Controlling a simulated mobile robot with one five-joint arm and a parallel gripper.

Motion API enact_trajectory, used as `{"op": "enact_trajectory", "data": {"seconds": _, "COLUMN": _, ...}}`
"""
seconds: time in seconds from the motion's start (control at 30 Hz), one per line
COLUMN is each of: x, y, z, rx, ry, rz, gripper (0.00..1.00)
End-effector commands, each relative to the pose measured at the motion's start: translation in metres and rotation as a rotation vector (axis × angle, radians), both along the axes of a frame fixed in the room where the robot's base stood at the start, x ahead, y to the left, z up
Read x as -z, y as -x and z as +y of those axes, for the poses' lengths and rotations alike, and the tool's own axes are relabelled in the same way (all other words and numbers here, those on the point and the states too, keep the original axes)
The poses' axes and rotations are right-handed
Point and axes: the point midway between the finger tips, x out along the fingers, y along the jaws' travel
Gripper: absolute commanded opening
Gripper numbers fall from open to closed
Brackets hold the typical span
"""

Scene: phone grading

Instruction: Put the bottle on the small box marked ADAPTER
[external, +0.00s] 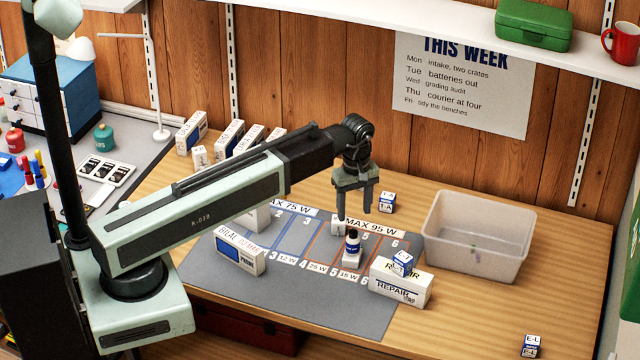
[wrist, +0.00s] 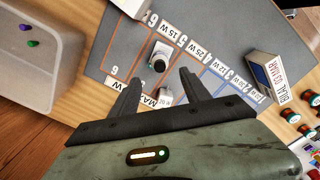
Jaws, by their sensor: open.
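The bottle (external: 352,244) is small and dark with a white label. It stands upright and appears to rest on a small white box (external: 352,261) on the grey mat; I cannot read any ADAPTER mark on that box. In the wrist view the dark bottle top (wrist: 159,63) shows from above, with the white box (wrist: 162,49) around it. My gripper (external: 355,213) is open and empty, above and slightly behind the bottle, apart from it. In the wrist view the fingertips (wrist: 161,76) point towards the bottle. Another small white box (external: 338,228) stands just behind the bottle.
A REPAIR box (external: 399,287) with a small blue-white box (external: 402,261) on top stands right of the bottle. A BILAL box (external: 240,250) stands left. A clear bin (external: 475,237) is at the right. Another small blue-white box (external: 387,202) stands behind the mat. The front mat is clear.

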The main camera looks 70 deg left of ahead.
Motion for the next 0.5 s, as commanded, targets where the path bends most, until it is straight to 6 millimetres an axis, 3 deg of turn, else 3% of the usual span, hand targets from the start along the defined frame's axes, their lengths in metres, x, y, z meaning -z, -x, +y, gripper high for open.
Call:
{"op": "enact_trajectory", "data": {"seconds": 0.17, "x": -0.002, "y": 0.001, "z": -0.003, "rx": 0.021, "ry": 0.000, "rz": 0.000, "gripper": 0.55}}
{"op": "enact_trajectory", "data": {"seconds": 0.23, "x": -0.002, "y": 0.007, "z": -0.017, "rx": 0.123, "ry": 0.000, "rz": 0.000, "gripper": 0.55}}
{"op": "enact_trajectory", "data": {"seconds": 0.5, "x": -0.002, "y": 0.061, "z": -0.122, "rx": 1.078, "ry": 0.001, "rz": 0.000, "gripper": 0.55}}
